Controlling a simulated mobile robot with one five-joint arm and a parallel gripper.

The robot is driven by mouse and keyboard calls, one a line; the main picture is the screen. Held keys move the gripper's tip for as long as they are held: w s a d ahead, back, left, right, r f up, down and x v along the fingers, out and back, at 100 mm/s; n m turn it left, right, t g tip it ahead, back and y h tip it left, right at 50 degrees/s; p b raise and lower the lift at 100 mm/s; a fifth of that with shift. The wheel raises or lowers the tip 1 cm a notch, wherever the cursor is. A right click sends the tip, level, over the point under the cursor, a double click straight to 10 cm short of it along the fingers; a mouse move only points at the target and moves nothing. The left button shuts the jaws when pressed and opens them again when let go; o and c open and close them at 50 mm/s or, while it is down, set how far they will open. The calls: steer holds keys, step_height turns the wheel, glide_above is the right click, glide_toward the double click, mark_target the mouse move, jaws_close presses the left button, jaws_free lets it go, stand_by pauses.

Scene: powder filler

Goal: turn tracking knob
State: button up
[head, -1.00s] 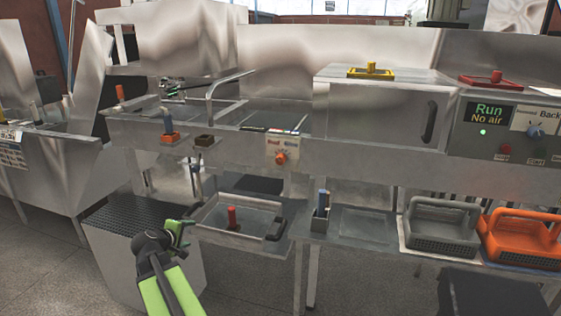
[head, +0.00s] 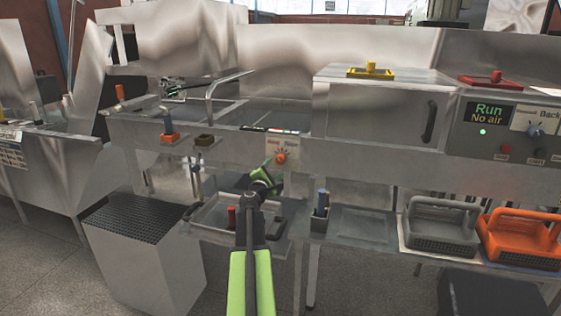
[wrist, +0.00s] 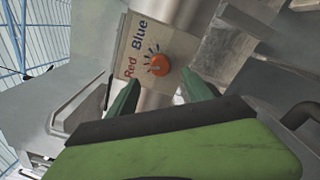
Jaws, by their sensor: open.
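The orange tracking knob (head: 281,156) sits on a pale panel (head: 287,146) on the front of the steel machine. In the wrist view the knob (wrist: 158,65) shows beyond the fingertips, with the words Red and Blue printed on its panel (wrist: 134,42). My gripper (head: 272,166) is just in front of and slightly below the knob in the head view. In the wrist view my gripper (wrist: 160,86) has its two green fingers spread apart, empty, with the knob roughly between them and a little beyond. I cannot tell whether they touch it.
Below the knob is a shelf with a tray (head: 215,228) holding a red-handled item (head: 231,217), and a small holder with a blue item (head: 322,200). Grey (head: 440,228) and orange (head: 522,238) baskets stand at right. A control panel reading Run, No air (head: 492,113) is at upper right.

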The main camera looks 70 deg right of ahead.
mark_target(280, 160)
steer(key=d, duration=0.9)
steer(key=shift+w+d, duration=0.3)
jaws_close()
